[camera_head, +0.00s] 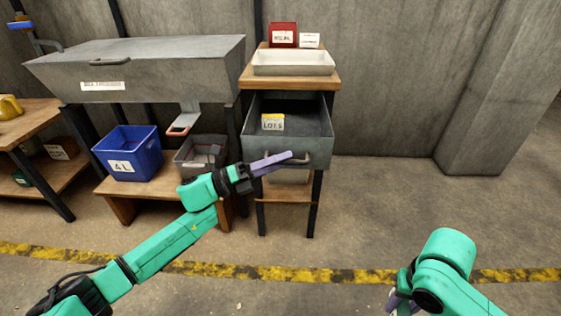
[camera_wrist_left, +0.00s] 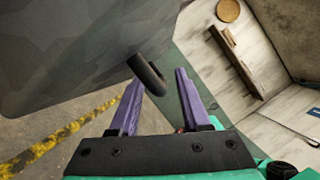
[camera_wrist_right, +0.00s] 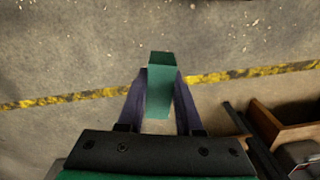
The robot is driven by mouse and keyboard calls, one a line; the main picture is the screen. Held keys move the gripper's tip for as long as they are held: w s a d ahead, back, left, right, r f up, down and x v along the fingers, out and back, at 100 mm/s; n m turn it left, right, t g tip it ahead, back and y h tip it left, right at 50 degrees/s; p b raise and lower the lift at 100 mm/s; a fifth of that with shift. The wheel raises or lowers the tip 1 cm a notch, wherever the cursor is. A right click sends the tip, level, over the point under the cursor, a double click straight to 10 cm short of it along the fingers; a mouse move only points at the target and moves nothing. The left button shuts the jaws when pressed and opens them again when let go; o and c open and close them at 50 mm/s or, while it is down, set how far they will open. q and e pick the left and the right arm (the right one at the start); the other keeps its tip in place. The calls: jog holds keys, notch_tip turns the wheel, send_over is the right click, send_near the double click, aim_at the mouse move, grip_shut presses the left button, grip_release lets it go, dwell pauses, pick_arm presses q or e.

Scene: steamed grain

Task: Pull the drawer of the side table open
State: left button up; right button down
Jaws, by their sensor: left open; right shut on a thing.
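The side table (camera_head: 246,80) stands at the back centre with its grey drawer (camera_head: 318,148) pulled out. Inside the drawer lies a yellow-and-white card (camera_head: 272,122) marked LOTS. The dark drawer handle (camera_head: 300,161) is on the drawer's front. My left gripper (camera_head: 278,160) is at the handle. In the left wrist view the handle (camera_wrist_left: 148,74) lies at the opening between the purple fingertips (camera_wrist_left: 155,84), which stand apart. My right gripper (camera_wrist_right: 161,84) is shut on a green block (camera_wrist_right: 159,92), held above the floor. In the head view that block is not clearly visible.
A white tray (camera_head: 292,70), a red box (camera_head: 283,34) and a small white card (camera_head: 309,40) are on the tabletop. A grey trough (camera_head: 150,68), a blue bin (camera_head: 129,153) and a grey bin (camera_head: 201,153) stand left. The floor right of the table is clear.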

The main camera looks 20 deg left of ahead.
pick_arm(q)
jog(key=v, duration=1.2)
